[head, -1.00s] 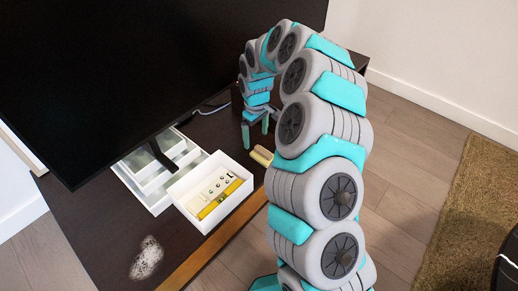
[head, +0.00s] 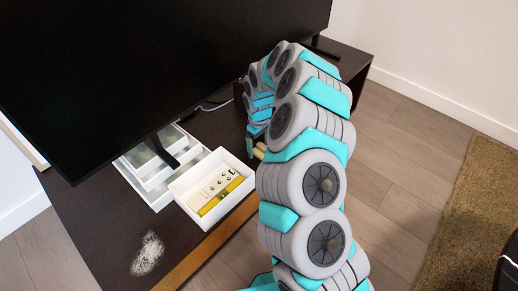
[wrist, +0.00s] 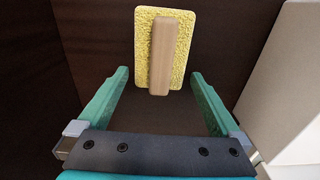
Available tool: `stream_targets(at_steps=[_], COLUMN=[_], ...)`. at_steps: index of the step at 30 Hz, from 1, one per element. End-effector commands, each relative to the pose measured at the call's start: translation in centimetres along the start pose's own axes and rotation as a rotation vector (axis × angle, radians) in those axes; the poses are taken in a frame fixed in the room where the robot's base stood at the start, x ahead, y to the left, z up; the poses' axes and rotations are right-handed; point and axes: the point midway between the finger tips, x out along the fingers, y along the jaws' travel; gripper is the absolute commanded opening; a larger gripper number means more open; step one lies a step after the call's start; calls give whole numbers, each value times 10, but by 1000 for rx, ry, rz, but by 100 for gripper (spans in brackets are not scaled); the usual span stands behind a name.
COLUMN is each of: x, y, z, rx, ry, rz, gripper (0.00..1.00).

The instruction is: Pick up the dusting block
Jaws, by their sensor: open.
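The dusting block has a yellow, rough-textured pad (wrist: 180,28) with a tan wooden grip bar (wrist: 163,55) on top. In the wrist view it lies on the dark surface at upper centre, slightly right of the middle line. My gripper (wrist: 158,72) is open, its teal fingers on either side of the bar's near end, with the block mostly beyond the tips. I cannot tell the height of the fingers above it. In the head view only a small tan part of the block (head: 259,152) shows beside my gripper (head: 253,146); my arm hides the rest.
A white box (head: 181,190) holding a pale remote-like item and a yellow item stands left of the block. White trays (head: 141,172) lie behind it under the television (head: 150,60).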

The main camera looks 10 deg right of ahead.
Motion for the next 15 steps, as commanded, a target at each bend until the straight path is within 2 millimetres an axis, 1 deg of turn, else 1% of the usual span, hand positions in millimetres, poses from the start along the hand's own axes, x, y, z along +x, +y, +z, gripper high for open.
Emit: stream_targets(at_steps=[1, 2, 15], x=[0, 0, 0], y=[0, 0, 0], z=[0, 0, 0], rx=[0, 0, 0], ry=[0, 0, 0], rz=[0, 0, 0], gripper=[97, 93, 44])
